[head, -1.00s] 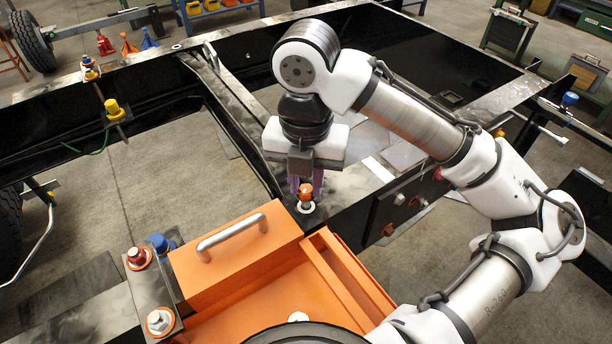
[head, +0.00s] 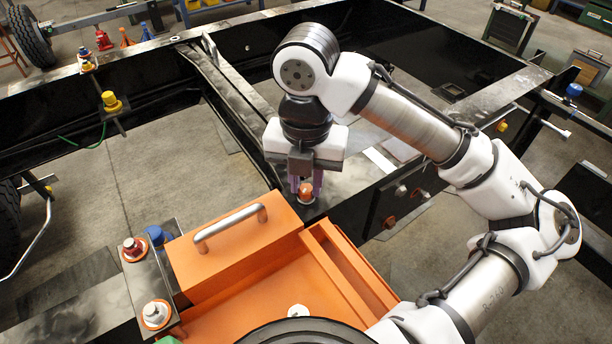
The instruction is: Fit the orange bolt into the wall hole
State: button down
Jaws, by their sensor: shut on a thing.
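The orange bolt (head: 306,189) is upright between the fingers of my gripper (head: 305,186), which points down and is shut on it. The bolt is at a pale ring on the dark chassis beam, just behind the orange toolbox. Whether its lower end is in the ring or above it cannot be told. I cannot make out which spot is an empty hole.
The orange toolbox (head: 230,258) with a metal handle stands close in front of the gripper. A red bolt (head: 132,247), a blue bolt (head: 157,237) and a white-grey bolt (head: 155,313) stand left of it. A yellow bolt (head: 110,102) is farther off. Floor shows between the beams.

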aim_at(306, 186)
jog(key=shift+f, duration=0.25)
jog(key=c, duration=1.1)
grip_release()
jog(key=shift+c, duration=0.2)
notch_tip(306, 186, up, 14)
jog(key=shift+f, duration=0.1)
